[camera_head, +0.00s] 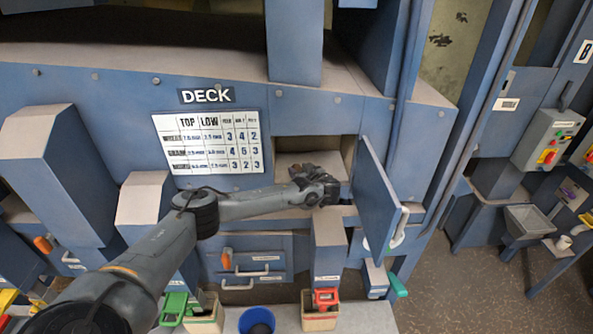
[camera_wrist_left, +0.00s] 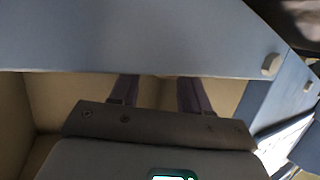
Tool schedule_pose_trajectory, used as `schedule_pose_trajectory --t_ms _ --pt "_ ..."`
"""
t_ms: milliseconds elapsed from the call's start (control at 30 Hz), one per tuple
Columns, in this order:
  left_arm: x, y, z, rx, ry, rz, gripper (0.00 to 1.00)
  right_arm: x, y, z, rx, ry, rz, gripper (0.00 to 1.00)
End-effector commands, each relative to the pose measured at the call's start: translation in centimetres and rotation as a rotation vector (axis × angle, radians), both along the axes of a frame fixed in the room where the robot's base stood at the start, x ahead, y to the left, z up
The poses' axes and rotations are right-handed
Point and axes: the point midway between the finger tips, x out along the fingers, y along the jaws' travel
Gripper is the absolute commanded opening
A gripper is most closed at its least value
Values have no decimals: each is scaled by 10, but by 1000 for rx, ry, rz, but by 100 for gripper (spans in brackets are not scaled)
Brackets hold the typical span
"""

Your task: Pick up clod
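My left gripper (camera_head: 318,186) is at the mouth of a square opening (camera_head: 290,160) in the blue machine, beside an open door. In the left wrist view its two dark fingers (camera_wrist_left: 157,92) reach into the tan-walled compartment (camera_wrist_left: 60,98). They stand apart, with bare tan surface between them. The fingertips are partly hidden by the blue panel edge above. I cannot make out a clod in either view; the gripper and the panel hide part of the compartment. My right gripper is not in view.
The blue door (camera_head: 375,195) stands swung open close to the right of my left gripper. A sloped blue post (camera_head: 328,245) stands below the opening. A blue bucket (camera_head: 257,321) and a red-handled box (camera_head: 321,312) are at the bottom. Open floor lies at right.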

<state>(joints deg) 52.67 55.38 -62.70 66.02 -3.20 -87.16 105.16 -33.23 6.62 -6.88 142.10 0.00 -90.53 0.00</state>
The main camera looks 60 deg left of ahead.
Motion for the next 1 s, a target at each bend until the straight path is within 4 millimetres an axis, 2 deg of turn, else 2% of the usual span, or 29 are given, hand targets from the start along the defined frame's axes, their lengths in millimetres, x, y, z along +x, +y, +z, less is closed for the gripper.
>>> schedule_pose_trajectory --t_ms 33,200,667,1000 --pt "0 0 0 0 0 0 38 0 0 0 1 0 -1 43" --pt "0 0 0 0 0 0 14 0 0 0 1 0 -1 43" --pt "1 -3 8 0 -1 -2 14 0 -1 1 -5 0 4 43" --pt "6 -7 53 0 -3 -10 14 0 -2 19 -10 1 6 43"
